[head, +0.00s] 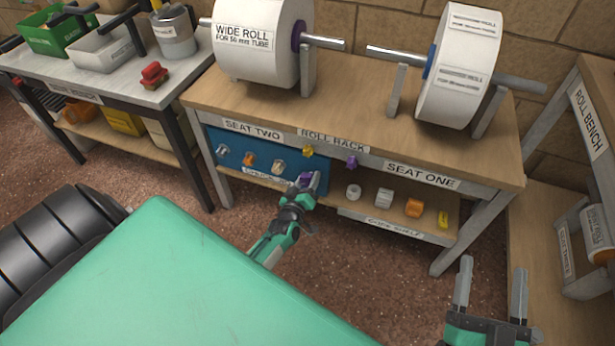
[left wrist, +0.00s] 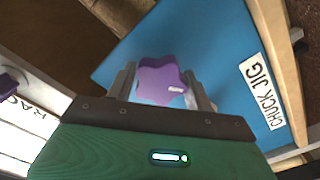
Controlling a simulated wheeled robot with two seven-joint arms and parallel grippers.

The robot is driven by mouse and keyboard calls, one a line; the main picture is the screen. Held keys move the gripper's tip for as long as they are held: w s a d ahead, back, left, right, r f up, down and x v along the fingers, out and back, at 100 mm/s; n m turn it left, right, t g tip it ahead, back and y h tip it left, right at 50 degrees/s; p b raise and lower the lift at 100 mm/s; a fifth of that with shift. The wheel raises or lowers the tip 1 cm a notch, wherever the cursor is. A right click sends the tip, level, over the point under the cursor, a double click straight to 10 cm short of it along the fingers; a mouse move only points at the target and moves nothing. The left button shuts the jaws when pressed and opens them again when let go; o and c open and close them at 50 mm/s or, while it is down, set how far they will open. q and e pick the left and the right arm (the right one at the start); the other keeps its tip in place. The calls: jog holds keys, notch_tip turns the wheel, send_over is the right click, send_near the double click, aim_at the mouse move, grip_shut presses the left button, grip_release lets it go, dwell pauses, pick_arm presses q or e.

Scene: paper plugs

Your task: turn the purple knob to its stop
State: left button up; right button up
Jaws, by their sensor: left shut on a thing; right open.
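The purple knob (head: 307,177) is at the right end of the blue chuck jig panel (head: 232,150) under the bench. My left gripper (head: 304,184) is shut on it. In the left wrist view the lobed purple knob (left wrist: 160,78) sits between the two fingers, with a small pale mark on its face. The panel (left wrist: 215,50) shows behind it. Whether the knob is at its stop cannot be told. My right gripper (head: 491,288) is open and empty at the lower right, away from the bench.
Several knobs line the blue panel. A shelf (head: 380,226) with small plugs lies to the right. Large paper rolls (head: 262,60) stand on the bench top (head: 345,100).

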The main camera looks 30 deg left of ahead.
pick_arm(q)
jog(key=n, duration=0.5)
jog(key=shift+n, duration=0.3)
jog(key=shift+f+n+b, duration=0.1)
jog(key=shift+n+b, duration=0.4)
jog(key=shift+n, duration=0.7)
jog(key=shift+n+b, duration=0.3)
jog(key=shift+n, duration=1)
pick_arm(e)
notch_tip(320, 180, up, 6)
jog(key=s+d+t, duration=0.1)
jog(key=d+t, duration=0.1)
jog(key=t, duration=0.2)
jog(key=shift+s+r, duration=0.1)
jog(key=shift+s, duration=0.05)
pick_arm(q)
jog(key=o, duration=1)
jog(key=shift+a, duration=0.1)
